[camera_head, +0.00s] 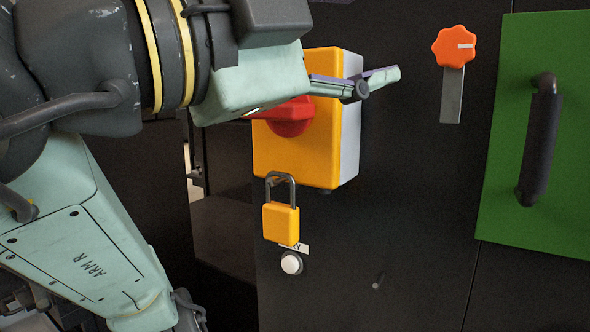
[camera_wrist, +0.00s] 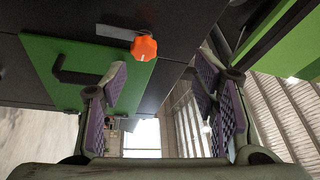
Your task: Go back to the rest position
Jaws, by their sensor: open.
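My gripper (camera_head: 372,82) is in front of the upper part of a yellow switch box (camera_head: 300,160) with a red rotary handle (camera_head: 289,122). My wrist partly covers the box and handle in the head view. In the wrist view the jaws of my gripper (camera_wrist: 162,74) stand wide apart, with purple pads and nothing between them. I cannot tell from the head view how far the fingers are from the box.
A yellow padlock (camera_head: 281,223) hangs under the box, above a white button (camera_head: 291,263). To the right are an orange knob (camera_head: 454,46), also in the wrist view (camera_wrist: 143,48), and a green panel (camera_head: 503,205) with a dark handle (camera_head: 540,135). Dark cabinet fronts stand close.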

